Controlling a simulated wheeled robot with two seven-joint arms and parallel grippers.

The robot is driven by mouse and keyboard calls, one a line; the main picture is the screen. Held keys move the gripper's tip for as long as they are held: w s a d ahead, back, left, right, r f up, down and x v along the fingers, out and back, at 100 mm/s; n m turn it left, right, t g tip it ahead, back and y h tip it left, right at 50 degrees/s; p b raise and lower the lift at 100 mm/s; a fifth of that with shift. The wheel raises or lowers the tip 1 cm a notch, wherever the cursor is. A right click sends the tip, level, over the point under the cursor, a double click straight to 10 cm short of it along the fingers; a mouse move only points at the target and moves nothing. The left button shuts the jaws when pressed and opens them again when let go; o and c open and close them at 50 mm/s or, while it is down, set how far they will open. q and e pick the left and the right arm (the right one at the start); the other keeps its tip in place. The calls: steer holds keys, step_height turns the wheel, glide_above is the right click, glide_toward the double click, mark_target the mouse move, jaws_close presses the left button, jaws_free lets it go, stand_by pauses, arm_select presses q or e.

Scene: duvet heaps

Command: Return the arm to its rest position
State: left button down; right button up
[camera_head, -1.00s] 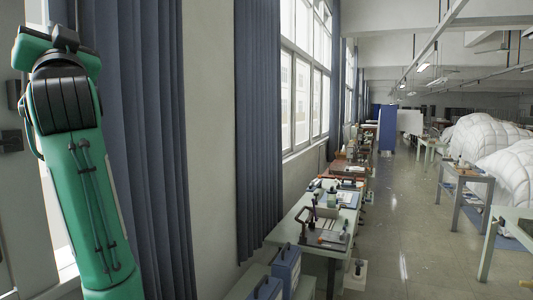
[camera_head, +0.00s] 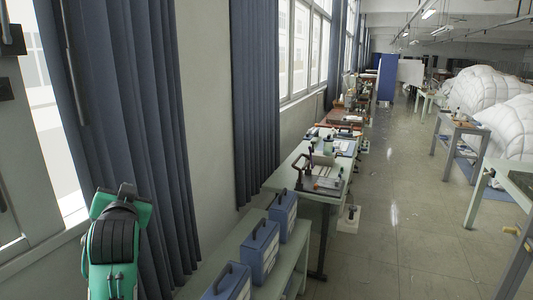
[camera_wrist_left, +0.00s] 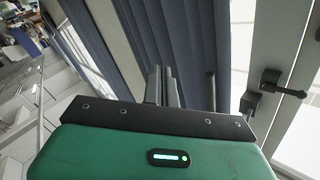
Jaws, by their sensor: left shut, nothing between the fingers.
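My left arm (camera_head: 112,245), green with a black joint, stands at the lower left of the head view. Its gripper does not show there. In the left wrist view my left gripper (camera_wrist_left: 163,87) points away past the green wrist housing, with its grey fingers together and nothing between them. Blue curtain and a pale window frame lie beyond the fingers. My right arm and gripper are in neither view.
Blue cases (camera_head: 260,250) stand on a low bench at the right. Workbenches line the wall; white duvet heaps (camera_head: 475,90) lie far right.

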arm_select(q)
steer(key=s+d+f+g+h, duration=0.15)
steer(key=s+f, duration=0.35)
steer(key=f, duration=0.5)
steer(key=s+d+f+m+g+h, duration=0.1)
steer(key=s+d+f+g, duration=0.15)
steer(key=s+f, duration=0.45)
steer(key=s+d+f+g+h, duration=0.1)
steer(key=s+f+g+h, duration=0.15)
steer(key=f, duration=0.95)
steer(key=s+d+f+g+h, duration=0.1)
steer(key=s+d+f+g, duration=0.15)
steer(key=s+f, duration=0.6)
steer(key=s+d+f+g+h, duration=0.15)
steer(key=s+f+g, duration=0.25)
steer(key=s, duration=1)
step_height(320, 180, down, 30)
steer(key=s+g, duration=0.1)
steer(key=s+a+f+g+y, duration=0.1)
steer(key=s+a+f, duration=0.2)
steer(key=s+f, duration=1.6)
steer(key=shift+s+f+g, duration=0.3)
steer(key=shift+f, duration=0.5)
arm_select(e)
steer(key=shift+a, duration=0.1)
